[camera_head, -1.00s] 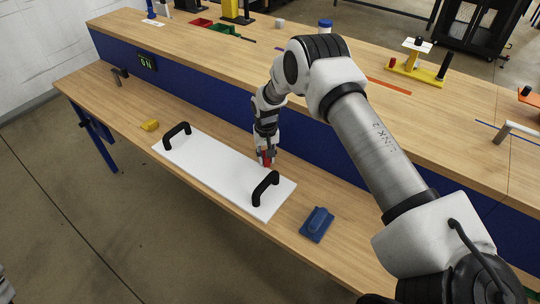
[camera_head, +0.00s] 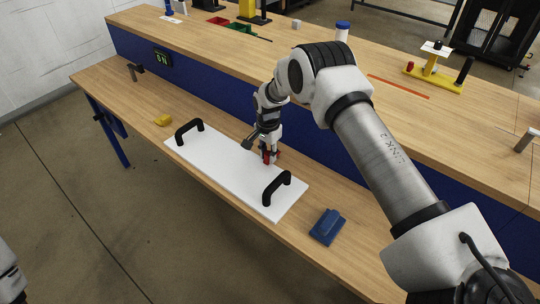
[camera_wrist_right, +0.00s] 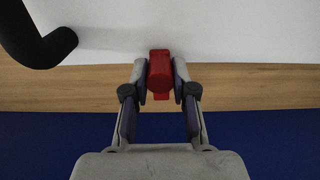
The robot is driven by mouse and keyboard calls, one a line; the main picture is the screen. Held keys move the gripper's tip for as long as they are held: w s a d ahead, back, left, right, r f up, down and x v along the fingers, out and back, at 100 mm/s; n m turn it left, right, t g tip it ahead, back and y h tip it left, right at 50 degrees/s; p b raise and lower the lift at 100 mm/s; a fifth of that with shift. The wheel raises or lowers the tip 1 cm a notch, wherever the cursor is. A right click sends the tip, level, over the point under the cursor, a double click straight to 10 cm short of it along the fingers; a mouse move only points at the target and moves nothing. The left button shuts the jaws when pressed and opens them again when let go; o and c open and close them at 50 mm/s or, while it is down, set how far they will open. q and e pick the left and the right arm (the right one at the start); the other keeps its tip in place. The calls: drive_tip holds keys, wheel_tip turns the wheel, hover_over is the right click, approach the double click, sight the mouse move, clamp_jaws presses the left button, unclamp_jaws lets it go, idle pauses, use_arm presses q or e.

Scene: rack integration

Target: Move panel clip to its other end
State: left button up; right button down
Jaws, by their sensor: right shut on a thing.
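The white panel (camera_head: 222,167) lies flat on the lower wooden bench, with a black handle at each end. The red panel clip (camera_wrist_right: 160,73) is between the fingertips of my right gripper (camera_wrist_right: 160,82), at the panel's far long edge, in the wrist view. In the head view my right gripper (camera_head: 270,158) points down at that edge, nearer the right-hand handle (camera_head: 277,187) than the left-hand handle (camera_head: 189,130). It is shut on the clip, which is partly hidden there. Whether the clip still grips the panel edge I cannot tell. My left gripper is not in view.
A yellow block (camera_head: 163,120) lies on the bench left of the panel, and a blue block (camera_head: 327,227) lies right of it. A blue riser (camera_head: 200,81) stands behind the panel, below the raised shelf. Bare bench lies between.

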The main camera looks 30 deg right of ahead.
sight(268, 152)
drive_tip(key=shift+m, duration=0.3)
drive_tip(key=c, duration=0.9)
unclamp_jaws()
drive_tip(key=shift+w, duration=0.1)
drive_tip(key=shift+c, duration=0.2)
wheel_tip(268, 152, up, 12)
